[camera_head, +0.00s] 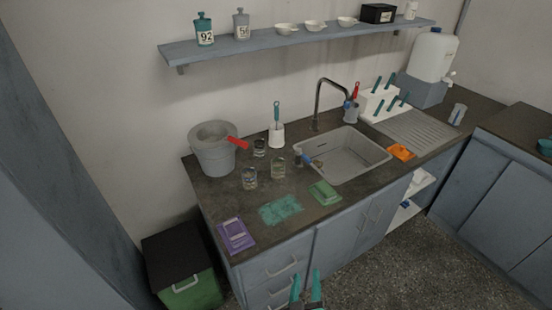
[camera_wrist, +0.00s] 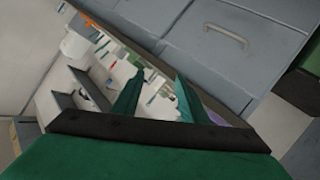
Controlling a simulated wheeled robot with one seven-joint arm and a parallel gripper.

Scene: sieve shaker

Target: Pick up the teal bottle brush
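A brush with a teal handle (camera_head: 277,112) stands upright in a white holder (camera_head: 277,135) on the dark counter, left of the sink and near the wall. Its lower end is hidden in the holder. My gripper (camera_head: 307,289) is low at the front, before the cabinet drawers and well apart from the brush. Its two teal fingers stand apart with nothing between them. They also show spread in the wrist view (camera_wrist: 155,95), with the counter far off and tilted. I cannot surely pick out the brush there.
The counter (camera_head: 215,190) holds a grey bucket (camera_head: 212,150), several glasses, a purple packet (camera_head: 235,236), a teal cloth (camera_head: 281,209), a green sponge-like item (camera_head: 325,192) and an orange one (camera_head: 401,152). A sink (camera_head: 350,165) with a tall faucet (camera_head: 318,100) lies right of the brush. A shelf (camera_head: 290,42) hangs above.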

